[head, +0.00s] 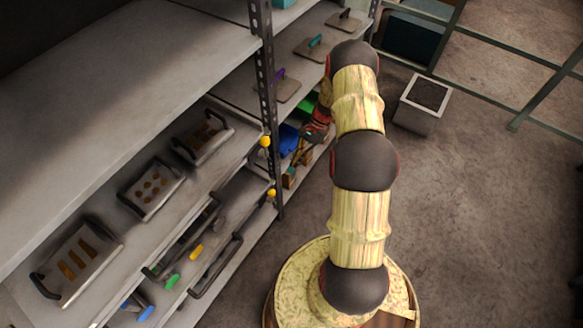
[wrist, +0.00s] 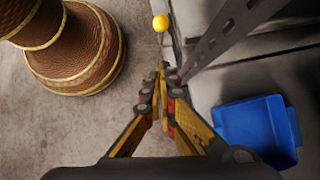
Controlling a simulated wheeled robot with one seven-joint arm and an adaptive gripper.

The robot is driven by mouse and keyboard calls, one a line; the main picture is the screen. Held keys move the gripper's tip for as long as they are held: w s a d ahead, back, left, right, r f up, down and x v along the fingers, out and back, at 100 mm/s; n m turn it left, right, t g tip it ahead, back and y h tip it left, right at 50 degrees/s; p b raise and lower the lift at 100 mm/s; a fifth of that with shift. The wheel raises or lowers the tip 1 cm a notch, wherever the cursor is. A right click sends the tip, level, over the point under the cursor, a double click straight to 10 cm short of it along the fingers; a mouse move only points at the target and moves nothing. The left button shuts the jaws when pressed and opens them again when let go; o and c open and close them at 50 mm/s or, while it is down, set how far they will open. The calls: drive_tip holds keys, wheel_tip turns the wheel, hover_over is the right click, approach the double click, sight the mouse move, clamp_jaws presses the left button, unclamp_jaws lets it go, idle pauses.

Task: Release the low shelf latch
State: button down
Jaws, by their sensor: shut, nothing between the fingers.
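Two yellow latch knobs sit by the perforated shelf upright in the head view, an upper knob (head: 265,141) and a lower knob (head: 271,192) at the low shelf. In the wrist view one yellow knob (wrist: 161,22) shows just beyond my fingertips, at the end of a thin grey bar beside the upright; I cannot tell for sure which knob it is. My gripper (wrist: 163,72) is shut and empty, its tips apart from the knob. In the head view my gripper (head: 295,160) is small and partly hidden, right of the upright.
A blue bin (wrist: 258,128) lies right of my gripper in the wrist view. The metal upright (wrist: 225,35) stands close to the fingers. Shelves hold several trays with dies, such as a handled tray (head: 153,188). A grey planter (head: 422,103) stands on open floor at right.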

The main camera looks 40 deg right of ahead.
drive_tip(key=s+a+f+b, duration=0.1)
drive_tip(key=a+f+b, duration=0.2)
drive_tip(key=a+f, duration=0.4)
drive_tip(key=shift+a+f+b, duration=0.3)
drive_tip(key=shift+a, duration=0.45)
